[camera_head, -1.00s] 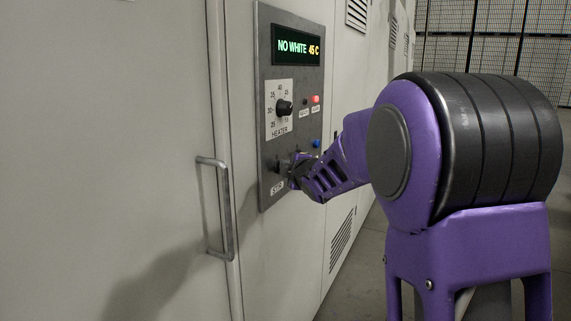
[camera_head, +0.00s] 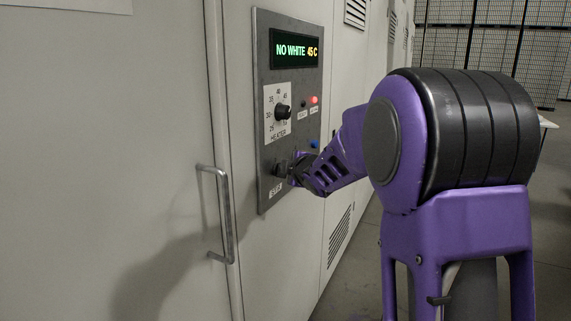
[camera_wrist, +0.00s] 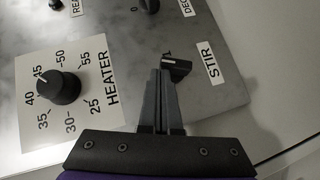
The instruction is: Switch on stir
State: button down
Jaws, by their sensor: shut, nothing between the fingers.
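The stir knob (camera_wrist: 178,68) is a small black switch handle on the grey control panel, beside the STIR label (camera_wrist: 212,64) in the wrist view. In the head view the dark stir knob (camera_head: 280,169) sits low on the panel, just left of my fingertips. My gripper (camera_wrist: 163,72) is shut and empty. Its fingertips are right beside the knob's left end in the wrist view, touching or nearly so; I cannot tell which. In the head view my gripper (camera_head: 293,172) is at the panel and partly covers the knob area. The knob's exact setting is unclear.
The heater dial (camera_wrist: 59,87) is left of my fingers. The display (camera_head: 296,50) reads NO WHITE 45 C. A red light (camera_head: 314,99) and a blue button (camera_head: 314,144) are on the panel. A metal door handle (camera_head: 221,215) stands out at left.

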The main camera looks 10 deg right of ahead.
jog(key=shift+w+d+r+p, duration=0.1)
jog(key=shift+r+p, duration=0.05)
jog(key=shift+p, duration=0.2)
jog(key=shift+w+d+r+p, duration=0.15)
jog(key=shift+w+p, duration=0.05)
jog(key=shift+p, duration=0.4)
jog(key=shift+w+d+r, duration=0.1)
jog(key=shift+w+d, duration=0.4)
jog(key=shift+w, duration=0.2)
jog(key=shift+r, duration=0.1)
dwell(0.8)
jog(key=s+d+r+p, duration=0.1)
jog(key=s+d+r, duration=0.1)
jog(key=s+r, duration=0.7)
jog(key=shift+d+r, duration=0.1)
dwell(0.4)
